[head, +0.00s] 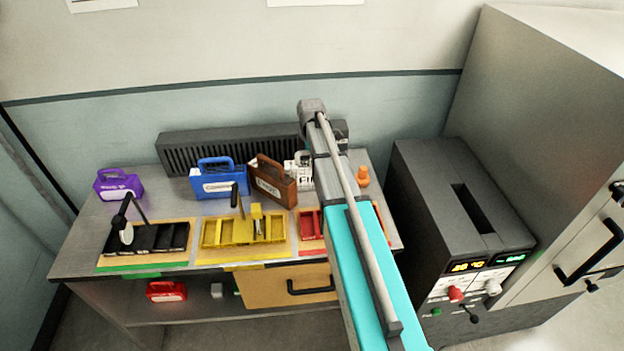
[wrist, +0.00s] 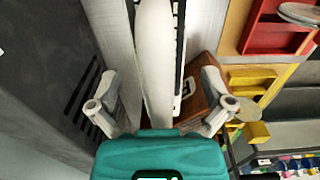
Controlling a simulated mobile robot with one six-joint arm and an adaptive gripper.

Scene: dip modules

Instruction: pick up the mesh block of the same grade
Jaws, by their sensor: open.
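Several handled, labelled blocks show in the head view: a purple one (head: 118,184) at the left, a blue one (head: 219,182) in the middle and a brown one (head: 274,183) leaning beside it. A white block (head: 303,172) stands right of the brown one, partly hidden by my arm. The labels are too small to read surely. In the wrist view my gripper (wrist: 160,108) is open, its fingers on either side of a long white piece (wrist: 155,60), apparently the white block. The brown block (wrist: 205,85) is close by the right finger. Contact cannot be told.
Black (head: 147,240), yellow (head: 243,231) and red (head: 311,228) trays line the bench front. A dark ribbed unit (head: 225,150) stands behind the blocks. An orange object (head: 362,177) stands right of my arm. A red block (head: 166,291) lies below. A dark machine (head: 465,205) stands right.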

